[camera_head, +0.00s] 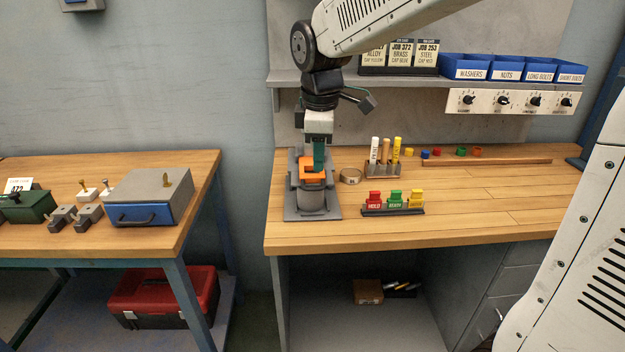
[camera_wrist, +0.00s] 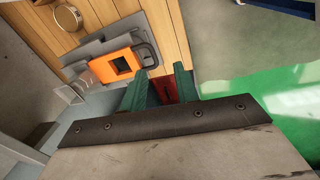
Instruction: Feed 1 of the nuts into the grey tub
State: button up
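The blue bin labelled NUTS (camera_head: 507,74) stands on the shelf at the back right, between the WASHERS and LONG BOLTS bins. Its contents are too small to make out. A black knob (camera_head: 502,99) sits on the white panel below it. A grey rounded body (camera_head: 312,201), perhaps the grey tub, stands on a grey base plate at the left of the workbench; its inside is hidden. An orange part (camera_head: 312,174) sits just behind it, and its square hole shows in the wrist view (camera_wrist: 112,64).
The bench's right front is clear. A left bench carries a grey box (camera_head: 160,187).

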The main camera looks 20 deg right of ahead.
aim_at(314, 188)
jog(key=shift+n, duration=0.5)
jog(key=w+f, duration=0.1)
jog(key=f, duration=0.1)
jog(key=w+f, duration=0.1)
jog(key=f, duration=0.2)
jog(key=w+f, duration=0.1)
jog(key=f, duration=0.2)
jog(key=shift+w+f, duration=0.1)
jog(key=shift+f, duration=0.05)
grip_shut()
